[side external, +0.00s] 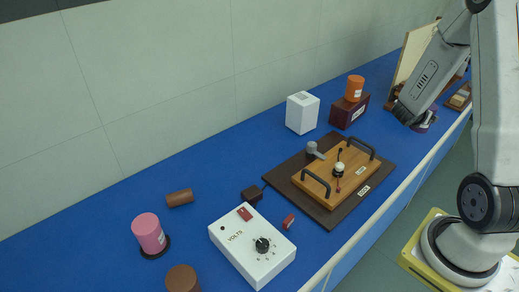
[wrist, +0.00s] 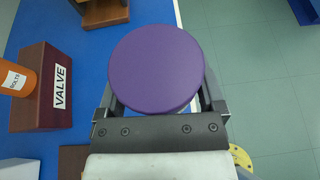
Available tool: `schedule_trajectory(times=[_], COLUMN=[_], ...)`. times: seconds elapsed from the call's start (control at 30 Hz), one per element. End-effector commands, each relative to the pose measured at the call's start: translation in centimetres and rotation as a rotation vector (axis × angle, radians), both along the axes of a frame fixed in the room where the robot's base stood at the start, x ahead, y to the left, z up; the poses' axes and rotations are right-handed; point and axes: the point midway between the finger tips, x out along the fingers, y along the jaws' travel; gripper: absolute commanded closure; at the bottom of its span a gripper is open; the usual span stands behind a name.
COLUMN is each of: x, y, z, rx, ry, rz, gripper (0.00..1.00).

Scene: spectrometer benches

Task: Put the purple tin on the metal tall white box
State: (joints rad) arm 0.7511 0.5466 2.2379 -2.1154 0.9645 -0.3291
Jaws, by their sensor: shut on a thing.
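The purple tin (wrist: 157,68) fills the middle of the wrist view, seen from its flat round top. My gripper (wrist: 160,100) is shut on it, with a finger on each side. In the side external view the purple tin (side external: 427,121) shows partly below my gripper (side external: 411,112), near the front edge of the bench on the right. The tall white box (side external: 302,112) stands upright on the blue bench, left of the dark red box, and its visible top is bare. My gripper is to the right of the white box, apart from it.
The dark red VALVE box (side external: 348,111) with an orange tin (side external: 355,88) on top stands between the white box and my gripper. A wooden board with handles (side external: 337,172) lies in front. A white dial box (side external: 252,245) and pink tin (side external: 148,232) are farther left.

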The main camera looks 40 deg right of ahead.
Motion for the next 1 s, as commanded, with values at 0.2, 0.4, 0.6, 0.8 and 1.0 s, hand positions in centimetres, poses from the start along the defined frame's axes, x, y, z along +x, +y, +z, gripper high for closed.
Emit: schedule_trajectory(times=[0.2, 0.4, 0.6, 0.8, 1.0], x=[3.8, 9.4, 15.1, 19.6, 22.2], y=[1.3, 4.1, 8.3, 13.1, 16.7], z=[1.6, 4.1, 7.1, 10.2, 12.3], rx=[0.005, 0.013, 0.016, 0.01, 0.001], ry=[-0.008, -0.012, -0.011, -0.008, -0.004], rz=[0.104, 0.275, 0.471, 0.656, 0.783], gripper=[0.79, 0.79, 0.79, 0.79, 0.79])
